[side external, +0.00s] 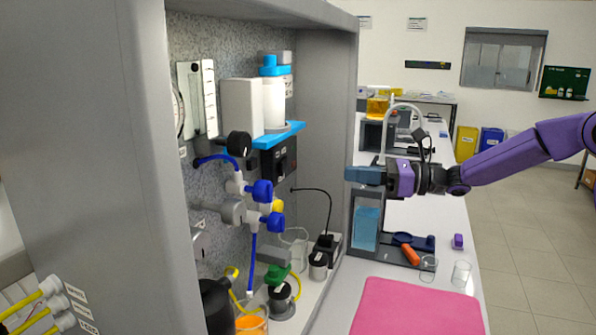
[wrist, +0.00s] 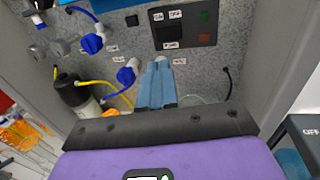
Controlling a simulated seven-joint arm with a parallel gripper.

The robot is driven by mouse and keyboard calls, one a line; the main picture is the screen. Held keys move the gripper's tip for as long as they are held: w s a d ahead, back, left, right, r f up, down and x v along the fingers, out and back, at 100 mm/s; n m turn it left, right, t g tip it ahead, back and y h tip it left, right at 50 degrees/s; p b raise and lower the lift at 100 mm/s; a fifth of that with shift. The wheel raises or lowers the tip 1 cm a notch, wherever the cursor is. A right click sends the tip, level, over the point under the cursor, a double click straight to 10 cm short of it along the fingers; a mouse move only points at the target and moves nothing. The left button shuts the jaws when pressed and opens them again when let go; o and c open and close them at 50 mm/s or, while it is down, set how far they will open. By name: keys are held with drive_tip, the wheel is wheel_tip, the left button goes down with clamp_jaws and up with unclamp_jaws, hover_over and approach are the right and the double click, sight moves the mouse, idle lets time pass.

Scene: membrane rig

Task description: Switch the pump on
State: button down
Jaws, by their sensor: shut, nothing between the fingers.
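A black control box (side external: 278,160) is mounted on the speckled back panel of the grey cabinet, under a blue shelf. In the wrist view its dark face (wrist: 185,28) carries a green button (wrist: 204,16) and a red button (wrist: 205,38), with small labels around that I cannot read. A black unit with a metal cylinder (side external: 318,262) stands on the cabinet floor, with a black cable above it; it may be the pump. My gripper (side external: 350,174) is shut and empty, to the right of the control box and apart from it. Its blue fingers (wrist: 160,64) point towards the panel.
Blue-handled valves (side external: 262,190) and tubing stick out from the panel to the left of the control box. The cabinet's grey side wall (side external: 325,120) stands near my gripper. Bottles and beakers crowd the cabinet floor. A pink mat (side external: 415,308) lies on the bench.

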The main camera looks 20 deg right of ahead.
sight(283, 170)
drive_tip(key=x, duration=1.2)
drive_tip(key=shift+w+a, duration=0.1)
drive_tip(key=shift+a, duration=0.2)
drive_tip(key=shift+a, duration=0.1)
